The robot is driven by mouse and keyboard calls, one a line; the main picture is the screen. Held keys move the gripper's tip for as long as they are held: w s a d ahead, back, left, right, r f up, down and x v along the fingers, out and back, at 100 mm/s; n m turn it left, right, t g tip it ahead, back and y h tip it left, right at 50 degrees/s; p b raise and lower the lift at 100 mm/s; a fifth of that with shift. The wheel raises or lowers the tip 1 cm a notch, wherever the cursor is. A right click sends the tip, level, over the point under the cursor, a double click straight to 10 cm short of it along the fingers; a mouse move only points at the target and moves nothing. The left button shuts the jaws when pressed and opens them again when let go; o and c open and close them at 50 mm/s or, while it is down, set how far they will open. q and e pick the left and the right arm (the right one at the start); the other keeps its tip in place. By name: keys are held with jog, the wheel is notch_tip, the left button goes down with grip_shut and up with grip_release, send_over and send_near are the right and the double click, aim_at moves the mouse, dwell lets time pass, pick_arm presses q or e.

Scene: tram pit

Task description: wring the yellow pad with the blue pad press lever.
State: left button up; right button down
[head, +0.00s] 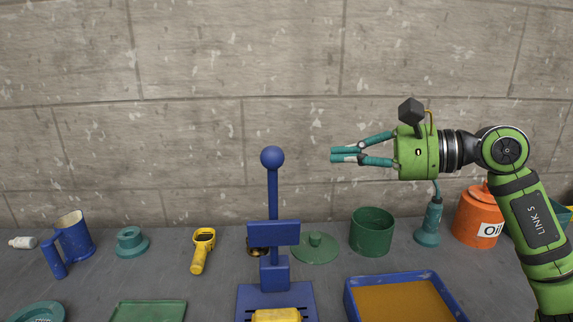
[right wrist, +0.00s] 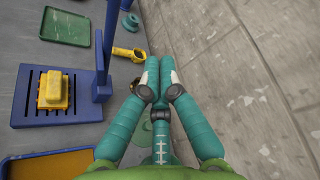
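The blue pad press (head: 274,272) stands on the grey bench, its lever (head: 272,190) upright with a round knob on top. The yellow pad (head: 277,315) lies on the slotted base of the press, cut off by the lower edge of the head view. It shows whole in the right wrist view (right wrist: 55,91). My right gripper (head: 333,155) is raised right of the lever knob, at about its height in the picture, and apart from it. Its teal fingers (right wrist: 158,62) lie together with nothing between them. My left gripper is not in view.
A blue tray with a brown-orange inside (head: 461,298) is right of the press. A green pot (head: 371,232), green lid (head: 315,248), yellow handheld tool (head: 202,248), blue mug (head: 74,238) and orange oil can (head: 478,215) stand around. A concrete wall (head: 200,120) is behind.

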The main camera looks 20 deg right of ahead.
pick_arm(q)
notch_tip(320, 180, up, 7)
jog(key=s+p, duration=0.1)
jog(key=p, duration=0.6)
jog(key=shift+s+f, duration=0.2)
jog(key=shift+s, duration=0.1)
pick_arm(e)
jog(key=w+a, duration=0.2)
jog(key=a, duration=0.6)
jog(key=shift+w+a+r, duration=0.2)
jog(key=shift+a+r, duration=0.1)
jog(key=shift+a, duration=0.05)
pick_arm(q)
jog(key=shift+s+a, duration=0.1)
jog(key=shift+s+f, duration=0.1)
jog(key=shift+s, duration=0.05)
